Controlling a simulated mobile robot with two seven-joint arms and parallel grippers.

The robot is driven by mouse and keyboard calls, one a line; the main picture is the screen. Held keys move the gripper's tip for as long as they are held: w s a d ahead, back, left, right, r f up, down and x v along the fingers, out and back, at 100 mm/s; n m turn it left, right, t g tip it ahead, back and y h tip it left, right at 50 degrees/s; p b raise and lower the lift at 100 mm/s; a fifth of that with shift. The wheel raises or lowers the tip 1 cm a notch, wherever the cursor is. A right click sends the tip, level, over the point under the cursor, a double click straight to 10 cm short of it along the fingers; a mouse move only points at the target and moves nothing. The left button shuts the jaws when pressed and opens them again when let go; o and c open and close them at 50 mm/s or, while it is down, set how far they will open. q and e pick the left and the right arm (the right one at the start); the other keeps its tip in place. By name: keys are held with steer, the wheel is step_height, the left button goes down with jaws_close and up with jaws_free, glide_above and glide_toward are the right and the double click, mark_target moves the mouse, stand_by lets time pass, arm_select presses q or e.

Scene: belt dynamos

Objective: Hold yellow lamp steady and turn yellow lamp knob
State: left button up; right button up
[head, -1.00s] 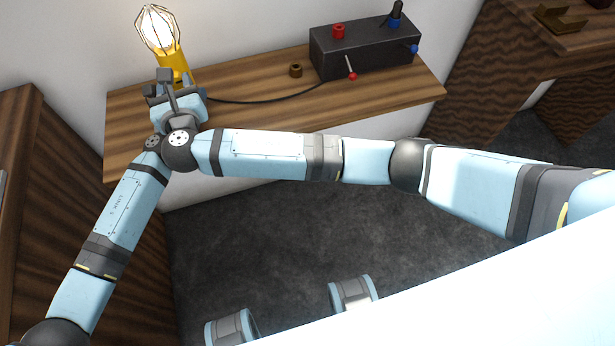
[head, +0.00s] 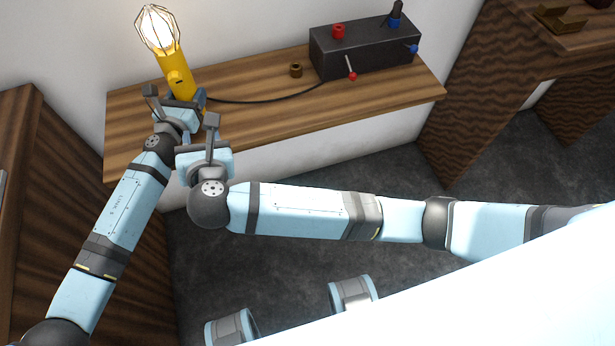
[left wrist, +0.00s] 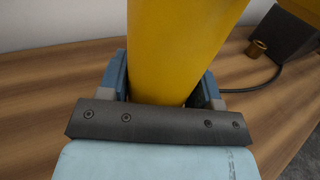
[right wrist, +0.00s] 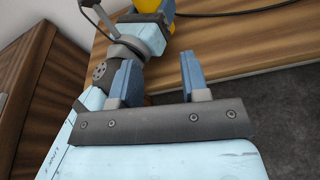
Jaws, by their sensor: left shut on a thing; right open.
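The yellow lamp (head: 173,62) stands at the left end of the wooden shelf, tilted slightly, its caged bulb (head: 158,28) lit. Its yellow knob (head: 177,78) sticks out from the body above my left gripper. My left gripper (head: 187,100) is shut around the lower lamp body; the left wrist view shows the body (left wrist: 180,45) between its fingers. My right gripper (head: 205,135) is open and empty, in front of the shelf edge, below and right of my left gripper, apart from the lamp. In the right wrist view nothing lies between its fingers (right wrist: 160,72).
A dark box (head: 365,48) with a red cap, a red-tipped lever and blue knobs stands at the shelf's right. A black cable (head: 255,101) runs from it toward the lamp. A small brown ring (head: 296,70) lies between. The shelf's front (head: 300,105) is bare.

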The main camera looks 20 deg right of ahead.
steer(key=s+d+f+m+g+y, duration=0.1)
steer(key=s+d+f+m+g, duration=0.1)
steer(key=d+f+m, duration=0.4)
steer(key=s+d+f+m+g+y, duration=0.1)
steer(key=s+d+f+m+g, duration=0.2)
steer(key=d+m, duration=1)
steer(key=shift+s+f+m+y, duration=0.3)
steer(key=shift+s+f+m, duration=0.75)
steer(key=shift+f, duration=1.25)
steer(key=n+t+h, duration=0.3)
steer(key=n+t, duration=0.5)
steer(key=n, duration=0.6)
glide_toward(176, 83)
steer(key=w, duration=1)
steer(key=shift+a+r, duration=0.1)
steer(key=shift+r, duration=0.1)
